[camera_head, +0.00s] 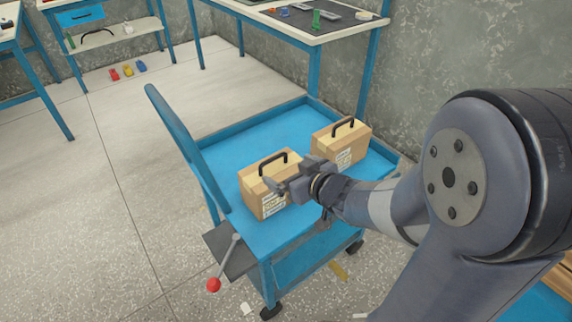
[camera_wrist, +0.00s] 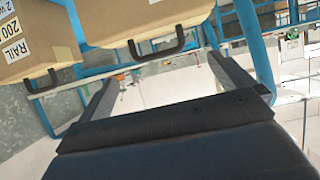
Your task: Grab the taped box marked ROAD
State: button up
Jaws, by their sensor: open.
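Two taped brown cardboard boxes with black handles stand on the blue cart: a left box (camera_head: 259,199) and a right box (camera_head: 340,154). Their labels are too small to read in the head view. In the wrist view, one box (camera_wrist: 33,65) has a label reading RAIL; the other box (camera_wrist: 150,18) shows its handle but no readable name. No ROAD marking is legible. My gripper (camera_head: 288,176) is open and empty, over the right side of the left box as seen from the head. In the wrist view nothing lies between its fingers (camera_wrist: 160,75).
Floor to the left is mostly clear; small coloured items (camera_head: 128,70) lie farther back.

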aim_at(274, 159)
jog(key=b+x, duration=0.1)
jog(key=x, duration=0.5)
jog(key=shift+r+b, duration=0.1)
jog(key=shift+b, duration=0.3)
jog(key=b+x, duration=0.1)
jog(key=x, duration=0.3)
jog(key=shift+w+d, duration=0.1)
jog(key=shift+w, duration=0.05)
jog(key=shift+w+a+f+b, duration=0.3)
jog(key=shift+w+f, duration=0.05)
jog(key=shift+w, duration=0.1)
jog(key=shift+c, duration=0.4)
jog(key=c, duration=1.8)
jog(key=shift+r, duration=0.25)
jog(key=shift+c, duration=0.3)
